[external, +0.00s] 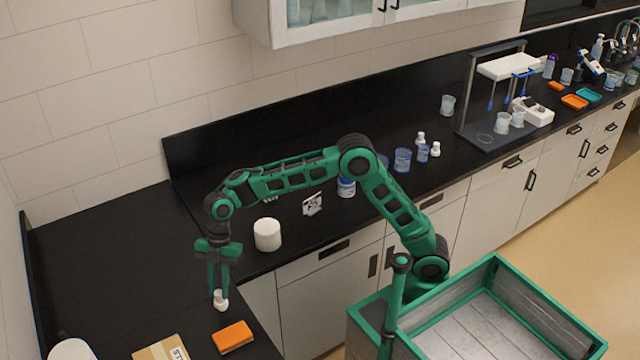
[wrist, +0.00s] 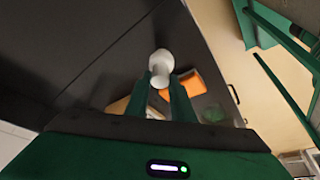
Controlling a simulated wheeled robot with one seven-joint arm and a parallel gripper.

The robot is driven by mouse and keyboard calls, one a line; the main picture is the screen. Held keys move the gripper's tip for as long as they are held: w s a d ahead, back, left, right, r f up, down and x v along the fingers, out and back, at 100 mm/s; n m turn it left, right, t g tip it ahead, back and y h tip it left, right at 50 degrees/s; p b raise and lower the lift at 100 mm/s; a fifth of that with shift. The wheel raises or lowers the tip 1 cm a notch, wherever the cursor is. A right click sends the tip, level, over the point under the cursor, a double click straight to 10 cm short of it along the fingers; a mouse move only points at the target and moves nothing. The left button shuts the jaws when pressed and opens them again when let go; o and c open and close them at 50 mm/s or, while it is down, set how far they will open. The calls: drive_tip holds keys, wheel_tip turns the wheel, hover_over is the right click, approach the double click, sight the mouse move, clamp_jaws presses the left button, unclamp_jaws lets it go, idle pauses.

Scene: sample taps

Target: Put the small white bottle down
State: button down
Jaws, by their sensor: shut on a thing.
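The small white bottle (external: 220,300) is between the fingertips of my gripper (external: 219,289), low over the black counter (external: 120,245) at the left. It looks roughly upright in the external view. I cannot tell whether its base touches the counter. In the wrist view the bottle (wrist: 161,64) shows at the tips of my gripper's green fingers (wrist: 164,80). My gripper is shut on it.
An orange block (external: 233,337) lies just in front of the bottle, and a cardboard box (external: 162,350) lies front left. A white cylindrical container (external: 267,234) stands behind and to the right. The counter left of the bottle is clear. The counter's front edge is close on the right.

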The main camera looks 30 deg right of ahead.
sight(220, 290)
drive_tip(key=shift+f, duration=1.75)
drive_tip(key=shift+f, duration=0.1)
drive_tip(key=c, duration=1.5)
unclamp_jaws()
drive_tip(key=v, duration=1.2)
drive_tip(key=shift+s, duration=0.15)
